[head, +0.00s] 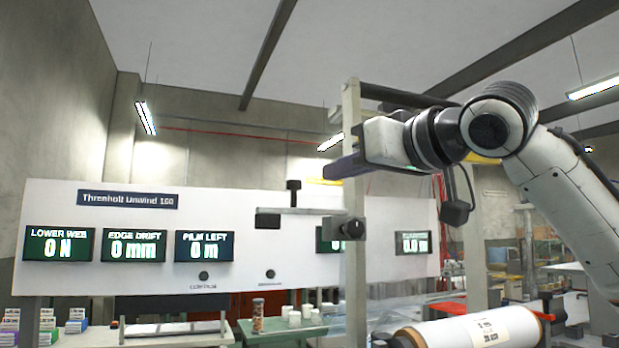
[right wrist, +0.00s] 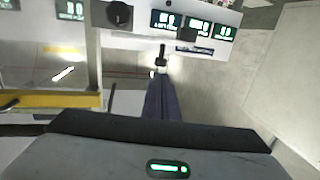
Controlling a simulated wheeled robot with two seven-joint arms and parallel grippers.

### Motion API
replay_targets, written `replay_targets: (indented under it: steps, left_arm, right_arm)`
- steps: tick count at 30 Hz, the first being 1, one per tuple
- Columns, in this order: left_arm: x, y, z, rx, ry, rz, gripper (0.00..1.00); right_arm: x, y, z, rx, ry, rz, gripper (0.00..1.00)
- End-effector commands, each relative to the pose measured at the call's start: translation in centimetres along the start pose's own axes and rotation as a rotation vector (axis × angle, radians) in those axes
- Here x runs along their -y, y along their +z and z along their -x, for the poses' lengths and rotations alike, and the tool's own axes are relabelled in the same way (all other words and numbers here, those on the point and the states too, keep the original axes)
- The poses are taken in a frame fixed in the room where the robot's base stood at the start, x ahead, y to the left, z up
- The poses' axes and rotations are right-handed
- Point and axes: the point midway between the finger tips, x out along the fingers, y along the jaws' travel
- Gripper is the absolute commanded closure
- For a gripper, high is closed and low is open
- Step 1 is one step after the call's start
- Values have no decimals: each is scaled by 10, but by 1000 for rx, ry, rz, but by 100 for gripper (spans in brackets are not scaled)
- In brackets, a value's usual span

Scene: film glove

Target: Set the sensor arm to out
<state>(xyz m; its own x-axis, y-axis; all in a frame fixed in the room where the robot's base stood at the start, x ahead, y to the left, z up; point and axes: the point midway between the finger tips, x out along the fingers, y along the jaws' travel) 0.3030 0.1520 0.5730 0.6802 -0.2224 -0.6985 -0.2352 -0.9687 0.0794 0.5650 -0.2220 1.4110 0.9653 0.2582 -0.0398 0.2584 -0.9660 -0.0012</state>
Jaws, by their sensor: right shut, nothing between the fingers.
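My right gripper (head: 330,171) is raised in front of the machine panel, its purple fingers pointing left and closed together with nothing between them. Below and left of the fingertips, a pale horizontal bar (head: 315,211) carries an upright black knob (head: 293,190) and a black block (head: 267,220); it looks like the sensor arm. The fingertips appear apart from the knob. In the right wrist view the closed fingers (right wrist: 163,85) point at a small black upright part (right wrist: 161,56), probably that knob; depth is unclear. My left gripper is not in view.
A pale upright post (head: 353,120) stands close behind my right gripper. A white film roll (head: 470,331) lies lower right. Small boxes and jars stand on benches below.

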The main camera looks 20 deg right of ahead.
Motion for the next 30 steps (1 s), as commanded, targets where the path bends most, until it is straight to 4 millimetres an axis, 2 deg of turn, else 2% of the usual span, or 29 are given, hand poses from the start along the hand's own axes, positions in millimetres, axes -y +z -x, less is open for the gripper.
replay_targets:
  steps: [1,6,12,18,30]
  left_arm:
    - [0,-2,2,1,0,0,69]
    - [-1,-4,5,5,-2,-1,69]
    - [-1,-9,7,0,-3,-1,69]
    - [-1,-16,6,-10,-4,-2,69]
    - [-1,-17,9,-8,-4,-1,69]
  right_arm:
    - [1,-1,-12,3,-1,-1,100]
    - [1,-2,-47,2,0,0,100]
    - [0,-2,-75,1,1,0,100]
    - [0,-1,-85,-1,1,1,100]
    - [1,-2,-89,1,-1,1,100]
